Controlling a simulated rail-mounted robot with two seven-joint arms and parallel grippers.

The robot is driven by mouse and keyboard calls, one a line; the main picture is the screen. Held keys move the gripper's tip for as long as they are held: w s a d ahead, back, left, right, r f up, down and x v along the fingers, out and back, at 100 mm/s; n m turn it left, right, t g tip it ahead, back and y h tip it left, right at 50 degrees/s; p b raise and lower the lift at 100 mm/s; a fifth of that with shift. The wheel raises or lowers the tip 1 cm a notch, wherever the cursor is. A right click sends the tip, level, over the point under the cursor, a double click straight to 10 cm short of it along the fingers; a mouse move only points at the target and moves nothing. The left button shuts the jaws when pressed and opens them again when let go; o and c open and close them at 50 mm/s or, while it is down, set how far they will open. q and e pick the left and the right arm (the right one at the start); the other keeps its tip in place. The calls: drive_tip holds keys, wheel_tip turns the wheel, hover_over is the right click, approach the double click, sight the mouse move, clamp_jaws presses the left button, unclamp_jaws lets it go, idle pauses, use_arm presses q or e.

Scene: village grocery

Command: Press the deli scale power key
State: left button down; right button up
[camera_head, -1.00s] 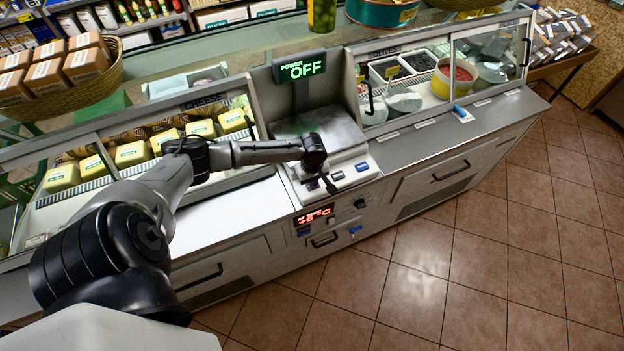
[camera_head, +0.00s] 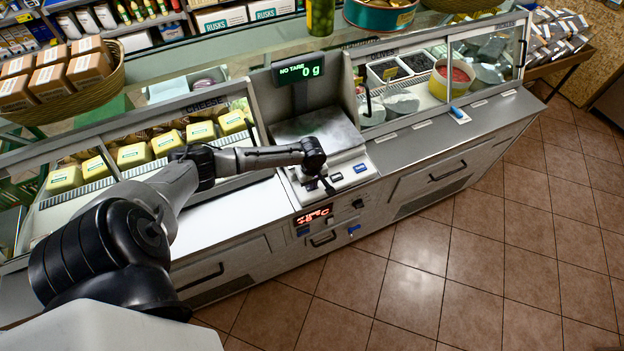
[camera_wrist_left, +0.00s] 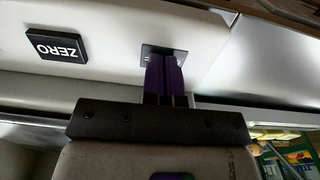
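The deli scale has a steel pan (camera_head: 318,130) and a display (camera_head: 299,70) that reads "NO TARE 0 g" in green. My left gripper (camera_head: 329,187) is over the left end of the scale's key panel. In the left wrist view its two purple fingers (camera_wrist_left: 166,78) are together with nothing between them. Their tips are at a dark square key (camera_wrist_left: 150,50) and partly hide it, so its label cannot be read. I cannot tell whether they still touch it. Beside it is a black key marked ZERO (camera_wrist_left: 57,45). A blue key (camera_head: 360,168) sits farther right.
Glass cases with cheese (camera_head: 133,155) and olives (camera_head: 402,70) flank the scale. Below the keys are a red temperature readout (camera_head: 314,215) and knobs. The steel counter (camera_head: 450,125) right of the scale is mostly clear.

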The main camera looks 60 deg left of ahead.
use_arm(q)
wheel_tip(320, 180, up, 5)
drive_tip(key=p, duration=0.5)
drive_tip(key=shift+f, duration=0.1)
wheel_tip(320, 180, up, 9)
drive_tip(key=shift+b, duration=0.3)
